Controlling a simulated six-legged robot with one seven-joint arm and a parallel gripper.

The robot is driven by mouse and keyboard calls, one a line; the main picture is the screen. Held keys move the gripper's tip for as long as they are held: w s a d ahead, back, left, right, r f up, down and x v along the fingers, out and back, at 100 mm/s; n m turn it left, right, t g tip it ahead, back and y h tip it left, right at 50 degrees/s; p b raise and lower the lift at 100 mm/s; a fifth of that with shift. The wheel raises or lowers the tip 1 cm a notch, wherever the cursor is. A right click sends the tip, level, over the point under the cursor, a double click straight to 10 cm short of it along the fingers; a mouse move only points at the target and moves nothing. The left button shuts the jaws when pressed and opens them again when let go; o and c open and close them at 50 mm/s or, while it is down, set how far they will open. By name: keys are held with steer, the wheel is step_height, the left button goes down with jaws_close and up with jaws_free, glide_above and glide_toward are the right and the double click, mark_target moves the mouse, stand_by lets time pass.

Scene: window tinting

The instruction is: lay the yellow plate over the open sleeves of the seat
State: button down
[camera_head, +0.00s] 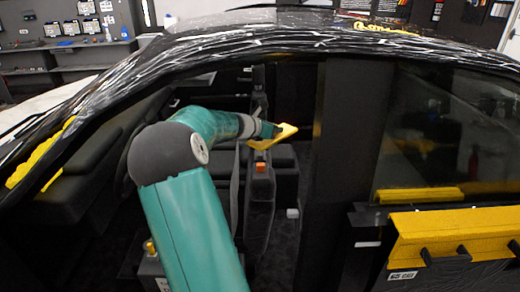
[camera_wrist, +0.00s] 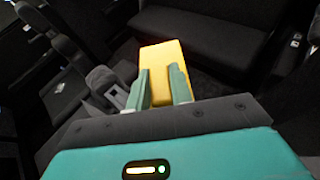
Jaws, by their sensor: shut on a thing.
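My gripper (camera_wrist: 160,90) is shut on the yellow plate (camera_wrist: 163,62). The plate is flat and sits between the two teal fingers, reaching out beyond their tips. In the head view my arm reaches into the car and holds the yellow plate (camera_head: 272,138) in the air above the middle of the cabin. A dark bench-like seat (camera_wrist: 200,30) lies beyond the plate in the wrist view. Grey seat parts (camera_wrist: 105,82) stand to the left of the fingers. I cannot make out the open sleeves in either view.
An orange-topped piece (camera_head: 261,167) is below the plate. A dark pillar (camera_head: 335,150) stands right of my arm, and the car roof edge (camera_head: 270,42) runs above. A small white block (camera_head: 293,213) lies on the floor.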

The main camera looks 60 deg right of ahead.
steer(key=shift+d, duration=0.25)
steer(key=w+d+f, duration=0.8)
steer(key=w, duration=0.1)
steer(key=shift+w+d+f, duration=0.1)
steer(key=shift+d+f, duration=0.25)
steer(key=shift+w+d+f, duration=0.2)
steer(key=shift+w+f, duration=0.1)
steer(key=shift+f, duration=1.75)
steer(key=c, duration=1.3)
jaws_free()
steer(key=shift+o, duration=0.2)
steer(key=v, duration=1.2)
